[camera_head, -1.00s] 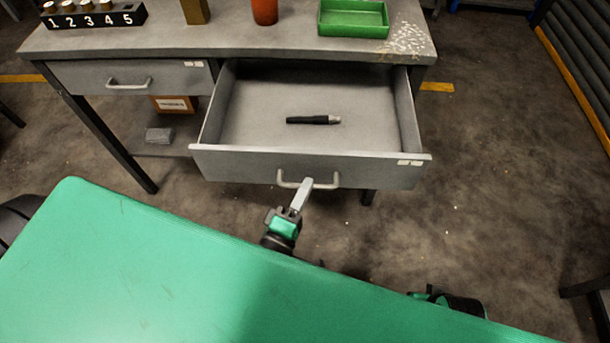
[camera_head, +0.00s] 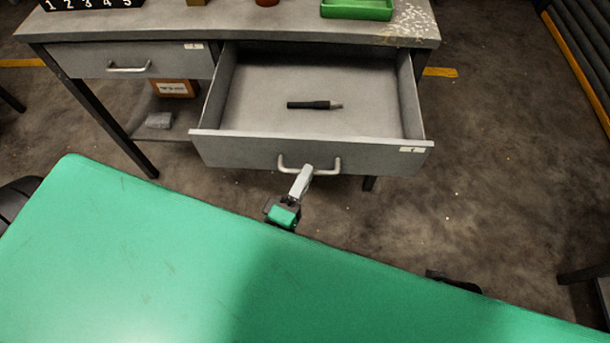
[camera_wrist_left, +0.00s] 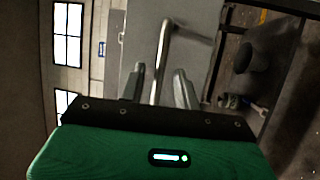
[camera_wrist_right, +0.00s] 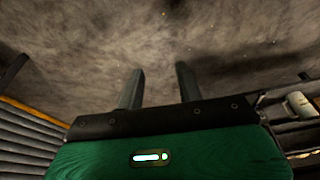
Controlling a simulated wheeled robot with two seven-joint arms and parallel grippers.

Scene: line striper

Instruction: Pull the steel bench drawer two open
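The right-hand grey drawer (camera_head: 235,152) of the steel bench stands pulled well out, its inside showing. A dark pen-like tool with a pale tip (camera_head: 315,105) lies in it. My left gripper (camera_head: 303,180) is at the U-shaped handle (camera_head: 325,168) on the drawer front. In the left wrist view its fingers (camera_wrist_left: 160,88) stand apart on either side of the handle bar (camera_wrist_left: 164,55), with gaps visible. My right gripper (camera_wrist_right: 160,85) is open and empty, with bare floor beyond it; its fingers do not show in the head view.
The left drawer (camera_head: 85,62) of the bench is shut. On the benchtop (camera_head: 160,25) stand a green tray (camera_head: 357,10) and a black numbered block (camera_head: 90,4). An orange-brown box (camera_head: 175,88) and a grey block (camera_head: 159,120) are below.

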